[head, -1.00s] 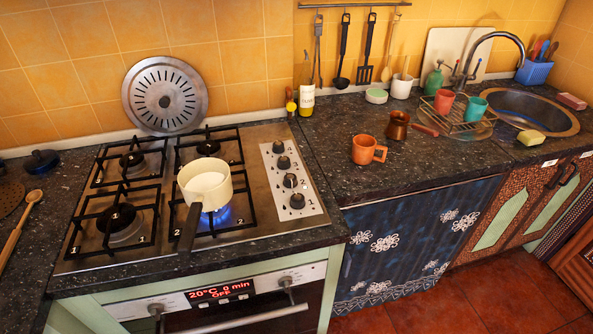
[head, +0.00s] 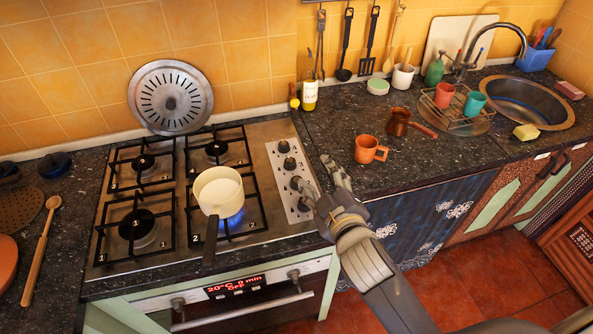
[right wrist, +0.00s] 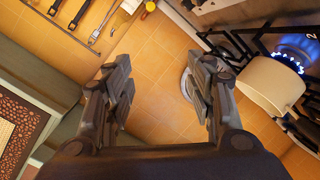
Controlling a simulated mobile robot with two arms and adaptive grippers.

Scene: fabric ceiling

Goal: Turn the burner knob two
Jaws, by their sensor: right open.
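The gas hob (head: 180,240) has a pale strip (head: 277,160) of several dark knobs on its right side. The back knob (head: 284,146) and the knob below it (head: 290,163) show clearly. The third knob (head: 296,182) sits close beside my gripper's fingertip in the picture, and the front one is partly hidden by the finger. The digits by the knobs are too small to read surely. My right gripper (head: 316,174) is open and empty, just right of the strip. In the right wrist view its fingers (right wrist: 163,85) are spread apart. My left gripper is not in view.
A cream pot (head: 219,192) stands on the front right burner over a blue flame (head: 238,222), its dark handle toward the front. An orange mug (head: 367,150) and a copper pot (head: 399,121) stand on the counter to the right. Counter space between hob and mug is clear.

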